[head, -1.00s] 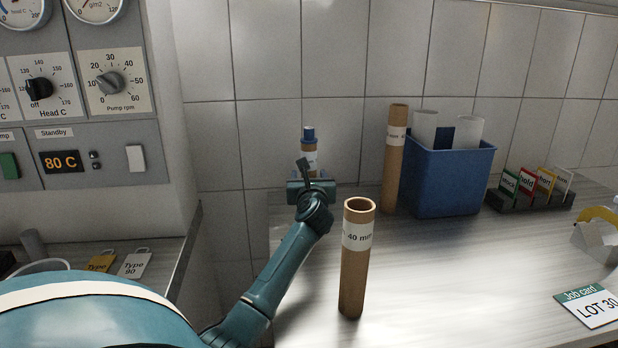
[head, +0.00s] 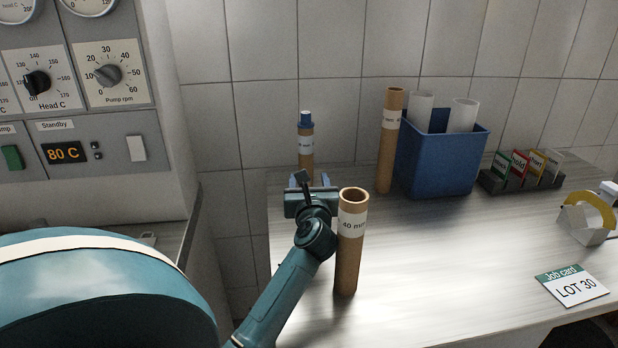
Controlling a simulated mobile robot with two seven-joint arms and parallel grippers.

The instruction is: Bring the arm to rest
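My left arm comes in from the lower left. Its gripper (head: 309,181) is over the left end of the bench, with its two fingers apart and nothing seen between them. A brown tube with a blue cap (head: 306,150) stands upright just beyond the gripper. Its lower end is hidden behind the gripper. A brown tube marked 40 mm (head: 349,245) stands upright close to the right of my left arm; I cannot tell whether they touch. My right gripper is not in view.
Another brown tube (head: 388,150) stands by a blue bin (head: 440,160) holding white rolls. A card rack (head: 520,182), a yellow tape dispenser (head: 588,220) and a job card (head: 572,286) are to the right. The bench middle is clear. A control panel (head: 100,110) is at left.

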